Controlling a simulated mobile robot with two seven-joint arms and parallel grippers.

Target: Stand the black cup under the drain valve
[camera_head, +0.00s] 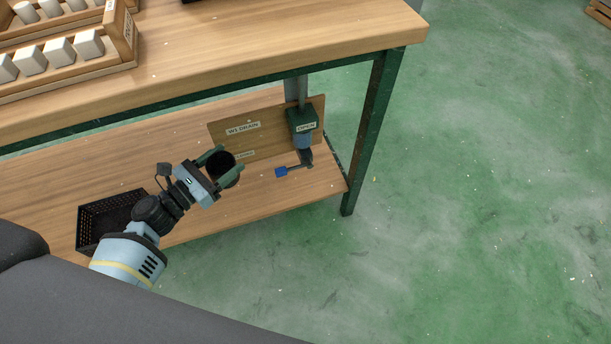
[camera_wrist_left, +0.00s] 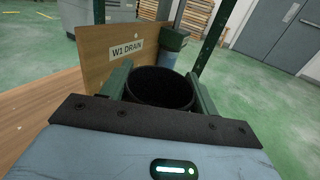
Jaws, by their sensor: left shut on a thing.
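The black cup (camera_head: 223,168) is held upright between the fingers of my left gripper (camera_head: 226,163), over the lower shelf. In the left wrist view the cup (camera_wrist_left: 162,86) sits between the two green fingers of the gripper (camera_wrist_left: 160,88), its open mouth facing up. The drain valve (camera_head: 303,140) hangs from a pipe to the right of the cup, with a blue-tipped lever (camera_head: 282,171) and an "OPEN" label. The valve also shows in the left wrist view (camera_wrist_left: 173,42), beyond the cup. The cup is apart from the valve. Whether the cup's base touches the shelf is unclear. My right gripper is out of view.
A wooden panel marked "W1 DRAIN" (camera_head: 260,137) stands behind the cup and valve. A black mesh basket (camera_head: 84,238) is on the lower shelf (camera_head: 50,190) at left. A green table leg (camera_head: 373,125) stands right of the valve. The tabletop (camera_head: 290,30) overhangs the shelf.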

